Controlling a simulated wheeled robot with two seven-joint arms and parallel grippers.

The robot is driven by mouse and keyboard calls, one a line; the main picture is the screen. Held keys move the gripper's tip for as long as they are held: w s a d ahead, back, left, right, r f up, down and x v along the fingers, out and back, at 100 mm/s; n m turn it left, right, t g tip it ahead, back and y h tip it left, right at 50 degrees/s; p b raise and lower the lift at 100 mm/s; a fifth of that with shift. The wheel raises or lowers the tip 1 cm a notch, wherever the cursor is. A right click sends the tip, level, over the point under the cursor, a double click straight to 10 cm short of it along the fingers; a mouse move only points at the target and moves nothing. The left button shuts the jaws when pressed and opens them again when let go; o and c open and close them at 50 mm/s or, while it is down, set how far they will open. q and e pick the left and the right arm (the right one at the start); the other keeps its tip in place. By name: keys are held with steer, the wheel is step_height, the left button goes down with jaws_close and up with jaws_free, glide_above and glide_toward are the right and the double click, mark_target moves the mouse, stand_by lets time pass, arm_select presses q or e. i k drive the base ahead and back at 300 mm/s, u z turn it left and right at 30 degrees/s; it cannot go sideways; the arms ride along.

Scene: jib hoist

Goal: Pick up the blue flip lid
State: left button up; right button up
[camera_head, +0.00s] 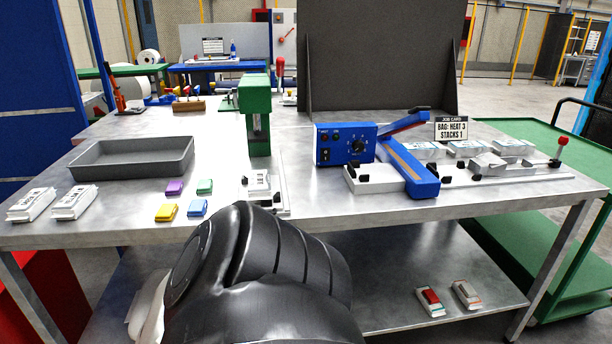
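The blue flip lid (198,208) lies on the metal table near its front edge, left of the middle. It is the front right one of a small group, with a yellow lid (167,212) to its left, a green lid (205,186) behind it and a purple lid (175,187) behind to the left. The lids lie apart from each other. A black part of my own arm fills the bottom middle of the view, in front of the table edge and close to the blue lid in the picture. Neither of my grippers can be seen.
A grey tray (133,171) sits behind the lids, white packs (73,202) to their left. A green press (255,115) stands to the right, with a blue heat sealer (345,143) beyond it. More packs (431,302) lie on the lower shelf. A green cart (540,250) stands at right.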

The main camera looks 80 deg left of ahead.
mark_target(197, 208)
steer(key=u, duration=0.9)
steer(key=i, duration=0.1)
steer(key=u, duration=2)
